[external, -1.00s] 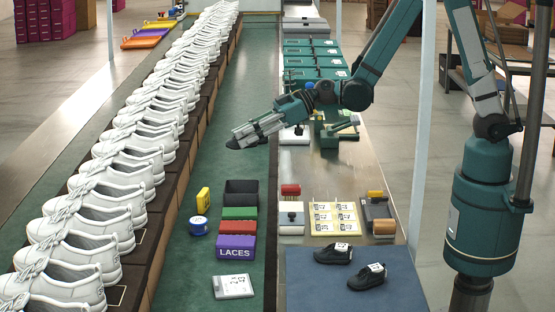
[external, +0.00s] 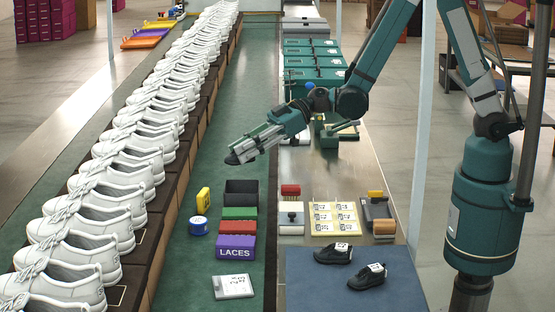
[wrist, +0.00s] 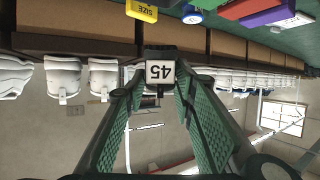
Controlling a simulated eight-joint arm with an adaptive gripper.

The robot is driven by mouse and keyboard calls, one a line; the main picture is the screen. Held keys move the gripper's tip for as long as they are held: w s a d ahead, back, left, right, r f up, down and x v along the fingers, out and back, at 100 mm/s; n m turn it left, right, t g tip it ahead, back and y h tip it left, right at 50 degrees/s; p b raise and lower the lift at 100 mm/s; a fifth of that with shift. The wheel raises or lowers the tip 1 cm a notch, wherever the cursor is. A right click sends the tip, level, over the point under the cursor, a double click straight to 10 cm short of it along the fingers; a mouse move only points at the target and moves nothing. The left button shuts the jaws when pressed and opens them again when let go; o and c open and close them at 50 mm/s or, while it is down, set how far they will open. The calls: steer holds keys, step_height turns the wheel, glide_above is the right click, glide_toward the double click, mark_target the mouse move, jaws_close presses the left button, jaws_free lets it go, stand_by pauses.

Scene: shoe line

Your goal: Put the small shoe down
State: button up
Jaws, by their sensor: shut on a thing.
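My gripper (external: 246,152) is shut on a dark shoe (external: 232,159) and holds it in the air over the green strip. Much of the held shoe is hidden. Two more dark shoes with white tags, one farther back (external: 333,253) and one nearer (external: 368,276), lie on the blue mat (external: 305,292) at the front right.
A row of white shoes (external: 108,214) lines the left belt. Below my gripper stand a black bin (external: 241,186), a purple LACES box (external: 235,247), a yellow box (external: 203,199) and a blue tin (external: 198,226). Yellow label cards (external: 334,218) lie on the metal bench.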

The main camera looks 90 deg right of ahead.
steer(key=s+a+f+n+g+y, duration=0.2)
steer(key=a+n+g+y, duration=0.15)
steer(key=a, duration=0.95)
steer(key=n+g+y+p, duration=0.3)
steer(key=n+g, duration=1)
steer(key=g, duration=0.1)
glide_above(330, 285)
step_height(330, 285, down, 3)
steer(key=shift+t, duration=0.25)
steer(key=shift+f, duration=0.15)
steer(key=shift+f+b, duration=0.6)
steer(key=shift+f, duration=2.45)
steer(key=shift+f+b, duration=0.4)
steer(key=shift+f, duration=1.45)
steer(key=shift+f, duration=0.15)
